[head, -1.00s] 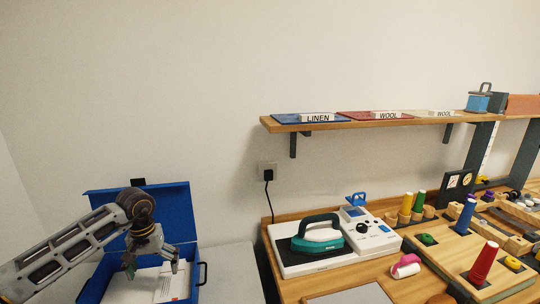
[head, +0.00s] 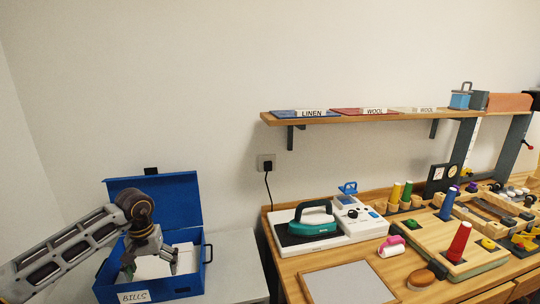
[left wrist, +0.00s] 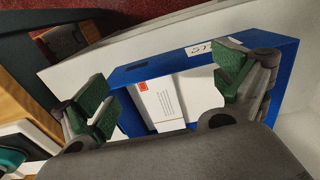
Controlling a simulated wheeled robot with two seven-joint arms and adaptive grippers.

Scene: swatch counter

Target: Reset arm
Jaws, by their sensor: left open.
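My left gripper (head: 151,265) is over the open blue box at the lower left of the head view, fingers pointing down and spread apart. In the left wrist view its green-padded fingers (left wrist: 165,95) are wide apart with nothing between them. The blue box (head: 190,283) has its lid (head: 158,195) raised at the back and a BILLS label on its front. White papers (left wrist: 175,100) lie inside, one with a red mark. I cannot tell how far the fingertips are from the papers. My right gripper is not in view.
The box stands on a white surface (head: 232,265). To its right is a wooden counter (head: 405,265) with a teal iron (head: 313,222), a pink roller (head: 391,247), coloured cones and a grey panel (head: 347,285). A shelf (head: 350,119) with labelled swatches hangs above.

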